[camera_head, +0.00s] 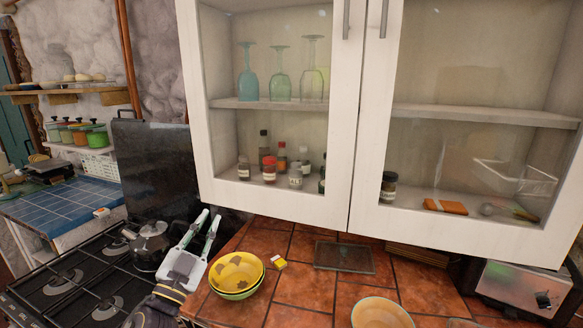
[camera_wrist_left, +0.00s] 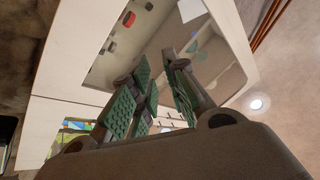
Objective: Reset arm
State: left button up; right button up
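My left gripper (camera_head: 210,218) rises from the bottom left of the head view, in front of the stove and beside the counter. Its two pale fingers point up and away, apart from each other with nothing between them. In the left wrist view the green-padded fingers (camera_wrist_left: 156,66) also stand apart and empty, with the white cabinet behind them. My right gripper and right arm are not in view.
A white glass-doored cabinet (camera_head: 353,150) hangs over the tiled counter. A yellow bowl stack (camera_head: 237,274) sits just right of my left gripper. A kettle (camera_head: 150,245) stands on the black stove (camera_head: 62,285) to its left. Another bowl (camera_head: 382,313) is at the front.

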pick_arm(q)
jog(key=s+a+f+n+g+y, duration=0.2)
jog(key=a+f+n+g+y, duration=0.25)
jog(key=f, duration=0.55)
jog(key=s+a+f+n+g+y, duration=0.25)
jog(key=f+n+g+y, duration=0.2)
jog(key=f, duration=0.55)
jog(key=s+d+f+m+g+h, duration=0.1)
jog(key=s+d+f+g+h, duration=0.25)
jog(key=s+f+g, duration=1.05)
jog(key=s+f+t, duration=0.2)
jog(key=s+f, duration=0.2)
jog(key=f, duration=1.4)
jog(key=s+f+t, duration=0.1)
jog(key=s+f, duration=0.2)
jog(key=f, duration=1.4)
jog(key=s+a+f, duration=0.2)
jog(key=s+f, duration=0.8)
jog(key=s, duration=0.1)
jog(key=s+a+f+g+y, duration=0.1)
jog(key=s+a+f, duration=0.1)
jog(key=s+f, duration=0.8)
jog(key=shift+s+a+m, duration=0.3)
jog(key=shift+s+m, duration=0.1)
jog(key=shift+s, duration=0.2)
